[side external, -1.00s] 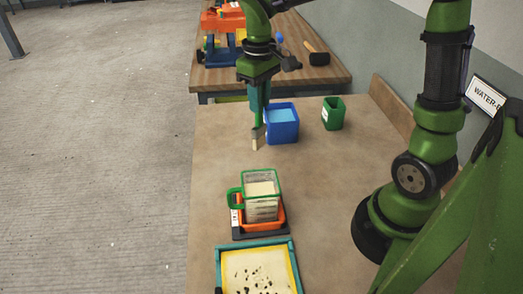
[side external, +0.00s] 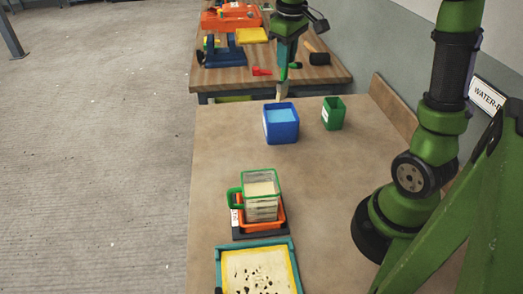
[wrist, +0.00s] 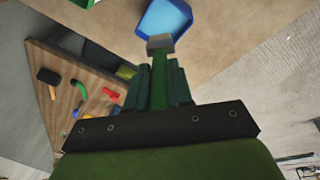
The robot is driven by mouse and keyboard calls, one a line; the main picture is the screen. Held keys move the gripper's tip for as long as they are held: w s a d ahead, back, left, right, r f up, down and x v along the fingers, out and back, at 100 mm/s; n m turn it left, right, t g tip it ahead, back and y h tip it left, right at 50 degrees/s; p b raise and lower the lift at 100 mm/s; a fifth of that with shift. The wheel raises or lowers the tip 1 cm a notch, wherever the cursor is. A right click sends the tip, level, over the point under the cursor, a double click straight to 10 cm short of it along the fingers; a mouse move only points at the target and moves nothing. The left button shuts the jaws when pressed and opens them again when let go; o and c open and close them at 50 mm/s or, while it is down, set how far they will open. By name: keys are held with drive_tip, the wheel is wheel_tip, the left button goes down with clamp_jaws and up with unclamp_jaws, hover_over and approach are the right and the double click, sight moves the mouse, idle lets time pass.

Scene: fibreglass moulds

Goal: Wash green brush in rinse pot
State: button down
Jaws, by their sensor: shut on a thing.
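My gripper (side external: 285,66) is shut on the green brush and holds it upright with its pale bristles (side external: 282,91) pointing down. In the wrist view, the green brush (wrist: 159,85) stands between the fingers with its light tip outward. The rinse pot (side external: 281,131) is a blue, square pot with light blue liquid inside. In the side view the bristle tip shows just above the pot's far rim; whether it is over or behind the pot is hard to tell. The pot (wrist: 178,36) also shows in the wrist view, partly behind the brush tip.
A green pot (side external: 333,115) stands right of the rinse pot. A wooden bench (side external: 330,75) with tools lies behind. The table between the jug and rinse pot is clear.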

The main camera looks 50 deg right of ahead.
sight(284, 87)
drive_tip(key=shift+w+d+f, duration=0.1)
drive_tip(key=shift+f, duration=2.3)
drive_tip(key=shift+w+d+f, duration=0.1)
drive_tip(key=shift+f, duration=2.25)
